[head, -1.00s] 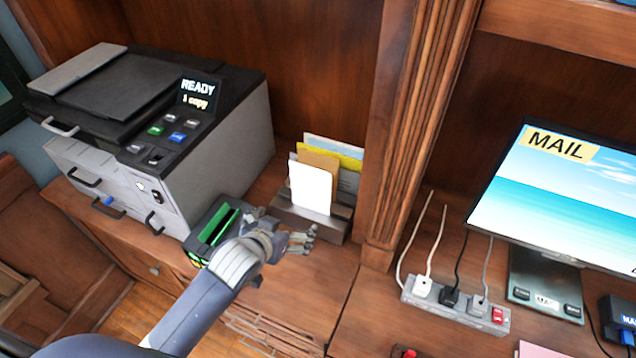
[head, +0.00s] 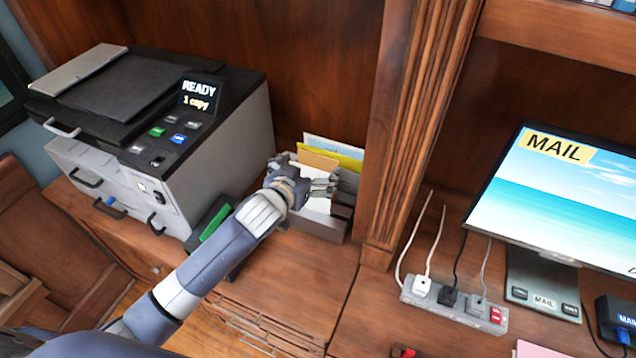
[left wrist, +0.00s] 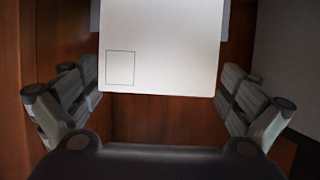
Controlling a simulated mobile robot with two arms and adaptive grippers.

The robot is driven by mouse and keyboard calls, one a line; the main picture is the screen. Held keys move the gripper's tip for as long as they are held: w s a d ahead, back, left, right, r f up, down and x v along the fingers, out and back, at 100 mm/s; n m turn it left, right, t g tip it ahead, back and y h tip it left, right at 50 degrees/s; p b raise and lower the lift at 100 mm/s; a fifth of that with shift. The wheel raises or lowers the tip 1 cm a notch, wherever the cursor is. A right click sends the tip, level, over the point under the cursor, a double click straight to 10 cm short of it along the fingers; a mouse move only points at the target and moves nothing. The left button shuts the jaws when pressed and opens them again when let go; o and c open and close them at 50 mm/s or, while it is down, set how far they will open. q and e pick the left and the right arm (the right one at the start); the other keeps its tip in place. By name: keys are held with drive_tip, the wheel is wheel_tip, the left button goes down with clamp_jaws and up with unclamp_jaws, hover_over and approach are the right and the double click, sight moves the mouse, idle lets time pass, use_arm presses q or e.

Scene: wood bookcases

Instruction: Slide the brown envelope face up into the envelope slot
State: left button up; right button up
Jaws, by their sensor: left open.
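The brown envelope (head: 318,160) stands in the desktop holder (head: 327,231), between a white envelope in front and a yellow one behind; only its top edge shows. My left gripper (head: 312,185) is open at the holder, in front of the envelopes, and hides much of the white one. In the left wrist view the white envelope (left wrist: 160,50) with a small printed square lies ahead between the open fingers (left wrist: 155,100), which hold nothing. A black box with a green slot (head: 213,224), perhaps the envelope slot, stands beside the printer, partly hidden by my arm. My right gripper is not in view.
The yellow envelope (head: 345,158) and a pale blue one (head: 322,142) stand at the holder's back. A printer (head: 160,130) is to the left. A wooden post (head: 405,130) rises close to the holder's right. The desk in front of the holder is clear.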

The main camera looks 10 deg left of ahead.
sight(318, 163)
use_arm(q)
drive_tip(key=shift+p+x, duration=0.65)
drive_tip(key=shift+x, duration=1.75)
drive_tip(key=shift+d, duration=0.15)
drive_tip(key=shift+s, duration=0.1)
drive_tip(key=shift+c, duration=0.2)
drive_tip(key=c, duration=0.4)
drive_tip(key=shift+c, duration=0.2)
